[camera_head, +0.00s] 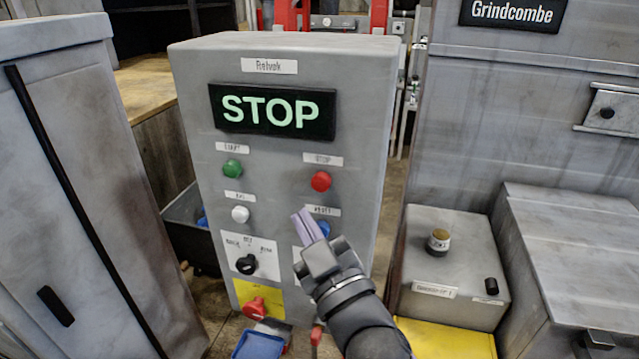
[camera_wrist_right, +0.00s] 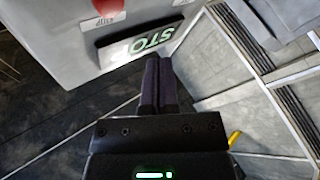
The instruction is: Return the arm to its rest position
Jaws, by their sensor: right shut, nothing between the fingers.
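My right gripper (camera_head: 306,226) is shut and empty, in front of the grey control box (camera_head: 290,75) in the head view. Its fingertips overlap the lower right of the panel, beside the partly hidden blue button (camera_head: 323,229); I cannot tell whether they touch it. In the right wrist view the two dark fingers (camera_wrist_right: 158,85) lie together, pointing toward the box (camera_wrist_right: 70,40) and its STOP display (camera_wrist_right: 140,45). The display (camera_head: 271,111) reads STOP in the head view. My left gripper is not in view.
The panel carries a green button (camera_head: 232,168), a red button (camera_head: 321,181), a white button (camera_head: 240,214) and a black selector (camera_head: 247,264). A grey cabinet (camera_head: 80,150) stands at the left. A low grey box (camera_head: 450,245) and a large machine (camera_head: 520,110) stand at the right.

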